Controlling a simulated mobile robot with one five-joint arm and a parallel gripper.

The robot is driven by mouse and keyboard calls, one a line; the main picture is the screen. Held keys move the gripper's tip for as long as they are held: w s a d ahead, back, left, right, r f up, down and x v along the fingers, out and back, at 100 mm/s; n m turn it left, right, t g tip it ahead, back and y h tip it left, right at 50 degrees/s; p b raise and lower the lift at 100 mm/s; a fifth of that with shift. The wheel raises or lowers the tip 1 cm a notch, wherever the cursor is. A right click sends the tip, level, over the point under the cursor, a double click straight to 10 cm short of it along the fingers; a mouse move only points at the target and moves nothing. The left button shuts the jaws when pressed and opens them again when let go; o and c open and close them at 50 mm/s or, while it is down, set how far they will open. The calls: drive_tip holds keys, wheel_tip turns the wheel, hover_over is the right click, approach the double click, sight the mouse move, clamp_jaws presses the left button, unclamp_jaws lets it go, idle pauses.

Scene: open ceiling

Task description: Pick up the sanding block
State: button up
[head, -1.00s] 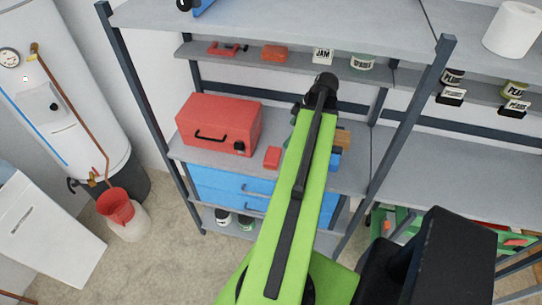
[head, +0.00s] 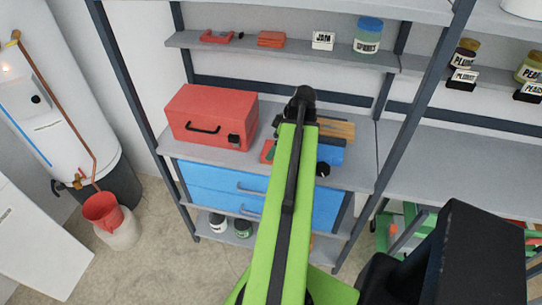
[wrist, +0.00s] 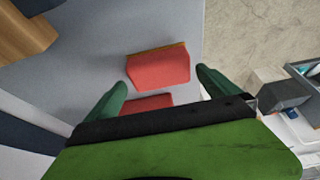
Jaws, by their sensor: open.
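In the wrist view, a red block with a thin brown edge, which looks like the sanding block (wrist: 158,70), lies on the grey shelf. My gripper (wrist: 162,78) is open, with one green finger on each side of the picture. The block lies between and slightly beyond the fingertips, and nothing is held. A second red surface (wrist: 146,102) shows nearer the palm, partly hidden by it; I cannot tell what it is. In the head view, a bit of red (head: 267,151) shows left of my arm, which hides most of that spot and my gripper.
A red toolbox (head: 212,117) stands left on the same shelf. A wooden piece (head: 338,130) and a blue object (head: 330,154) lie to the right. An upper shelf (head: 340,55) holds an orange-red block (head: 271,39) and a jar (head: 368,36). Blue drawers (head: 215,185) are below.

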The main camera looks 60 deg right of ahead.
drive_tip(key=b+x, duration=0.2)
drive_tip(key=x, duration=0.1)
drive_tip(key=shift+w+f, duration=0.2)
drive_tip(key=shift+f, duration=0.1)
drive_tip(key=shift+r, duration=0.15)
drive_tip(key=c, duration=1.3)
wheel_tip(320, 180, up, 4)
drive_tip(key=p, duration=0.4)
drive_tip(key=shift+r, duration=0.2)
drive_tip(key=shift+c, duration=0.2)
drive_tip(key=s+d+r+p, duration=0.3)
drive_tip(key=s+r+p, duration=0.3)
drive_tip(key=s, duration=0.5)
drive_tip(key=shift+s+r+p, duration=0.15)
drive_tip(key=shift+r+p, duration=0.15)
drive_tip(key=shift+p, duration=0.2)
